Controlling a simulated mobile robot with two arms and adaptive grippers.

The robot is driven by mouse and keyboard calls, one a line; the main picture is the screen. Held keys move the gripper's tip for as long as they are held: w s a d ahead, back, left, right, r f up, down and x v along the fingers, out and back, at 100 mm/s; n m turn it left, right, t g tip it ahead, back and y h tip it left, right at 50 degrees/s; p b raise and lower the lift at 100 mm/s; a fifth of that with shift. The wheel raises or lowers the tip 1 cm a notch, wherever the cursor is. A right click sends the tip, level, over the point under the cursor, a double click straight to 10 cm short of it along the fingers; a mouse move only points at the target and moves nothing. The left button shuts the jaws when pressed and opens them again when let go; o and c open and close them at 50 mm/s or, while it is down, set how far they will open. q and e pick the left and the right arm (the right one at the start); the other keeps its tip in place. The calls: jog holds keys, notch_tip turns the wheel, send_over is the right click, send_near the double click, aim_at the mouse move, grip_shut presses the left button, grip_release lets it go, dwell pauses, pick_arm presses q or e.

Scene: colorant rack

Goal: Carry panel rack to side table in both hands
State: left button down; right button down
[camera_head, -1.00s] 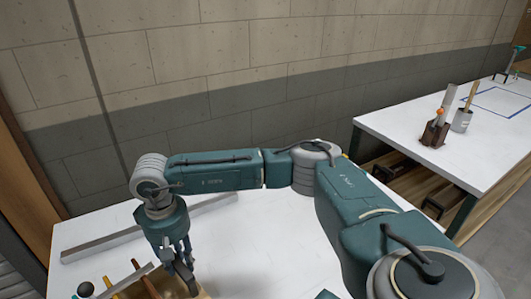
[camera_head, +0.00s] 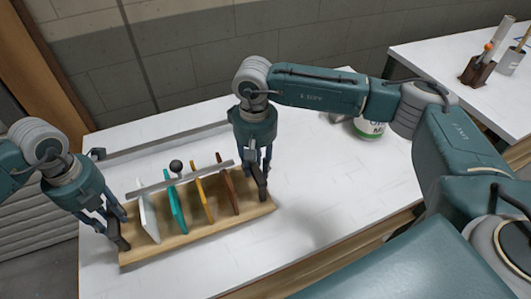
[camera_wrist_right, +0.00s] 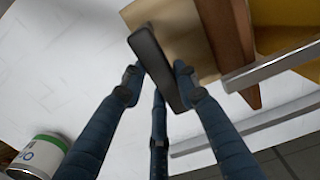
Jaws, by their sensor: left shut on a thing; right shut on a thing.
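The panel rack (camera_head: 190,240) is a long wooden base with upright white, teal, yellow and brown panels and a dark handle at each end. A grey bar runs across the panels. My left gripper (camera_head: 111,220) is shut on the left end handle. My right gripper (camera_head: 257,172) is shut on the right end handle. The right wrist view shows that dark handle (camera_wrist_right: 158,65) between the right fingers (camera_wrist_right: 157,78). Whether the rack touches the white table (camera_head: 330,190) beneath it is unclear. A white-topped table (camera_head: 430,60) stands at the upper right.
A white and green can (camera_head: 370,127) stands behind my right arm; it also shows in the right wrist view (camera_wrist_right: 38,155). A long grey rail (camera_head: 165,141) lies behind the rack. A brown holder (camera_head: 477,70) and a grey cup (camera_head: 510,61) stand on the right table.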

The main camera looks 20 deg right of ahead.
aim_at(123, 233)
pick_arm(q)
jog(key=shift+a, duration=0.15)
pick_arm(e)
jog(key=shift+d+f, duration=0.1)
jog(key=shift+d, duration=0.1)
